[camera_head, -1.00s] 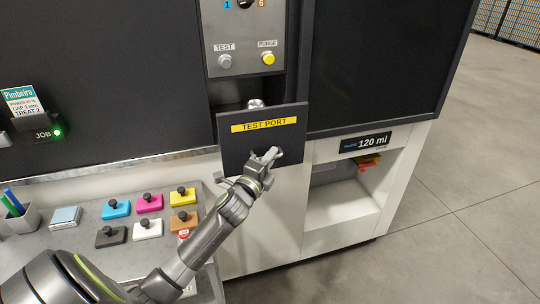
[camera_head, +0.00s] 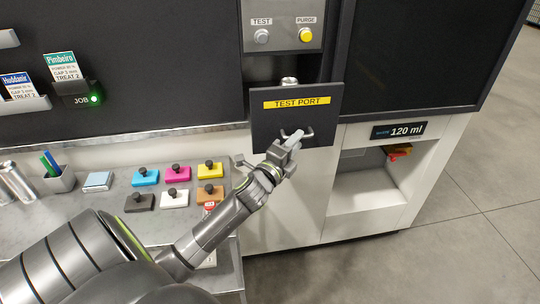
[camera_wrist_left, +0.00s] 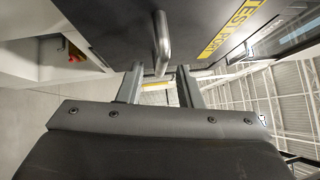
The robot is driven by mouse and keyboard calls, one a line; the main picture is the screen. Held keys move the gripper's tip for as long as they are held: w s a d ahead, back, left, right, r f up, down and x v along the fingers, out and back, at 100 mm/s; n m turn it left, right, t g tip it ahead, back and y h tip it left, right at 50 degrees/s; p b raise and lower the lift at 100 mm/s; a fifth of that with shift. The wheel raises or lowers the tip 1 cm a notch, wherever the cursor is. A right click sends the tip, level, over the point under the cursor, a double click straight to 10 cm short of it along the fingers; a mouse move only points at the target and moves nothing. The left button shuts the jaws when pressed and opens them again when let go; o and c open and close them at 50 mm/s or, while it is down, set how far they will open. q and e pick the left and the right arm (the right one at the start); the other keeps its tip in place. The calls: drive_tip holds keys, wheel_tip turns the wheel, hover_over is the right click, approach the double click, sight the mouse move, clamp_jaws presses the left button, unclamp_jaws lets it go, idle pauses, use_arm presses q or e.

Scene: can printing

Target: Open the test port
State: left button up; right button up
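The test port panel (camera_head: 322,97) is a dark flap with a yellow TEST PORT label (camera_head: 295,103), below the TEST and PURGE buttons. A metal can top (camera_head: 289,81) shows in the dark recess just above its upper edge. My left gripper (camera_head: 293,138) is in front of the panel's lower half. In the left wrist view, the metal bar handle (camera_wrist_left: 162,38) lies in line with the gap between my left gripper's fingers (camera_wrist_left: 160,76). The fingers are apart. I cannot tell whether they touch the handle. My right gripper is not in view.
Coloured blocks with black knobs (camera_head: 178,173) and a pen cup (camera_head: 55,180) stand on the grey shelf at left. An open white bay (camera_head: 365,190) under the 120 ml sign (camera_head: 399,131) is at right. Open floor (camera_head: 490,200) lies further right.

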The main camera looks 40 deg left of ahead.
use_arm(q)
drive_tip(key=s+f+b, duration=0.2)
drive_tip(key=s+b, duration=0.2)
drive_tip(key=s, duration=1)
drive_tip(key=shift+s+d+b, duration=0.15)
drive_tip(key=shift+d+b, duration=0.2)
drive_tip(key=shift+d, duration=0.1)
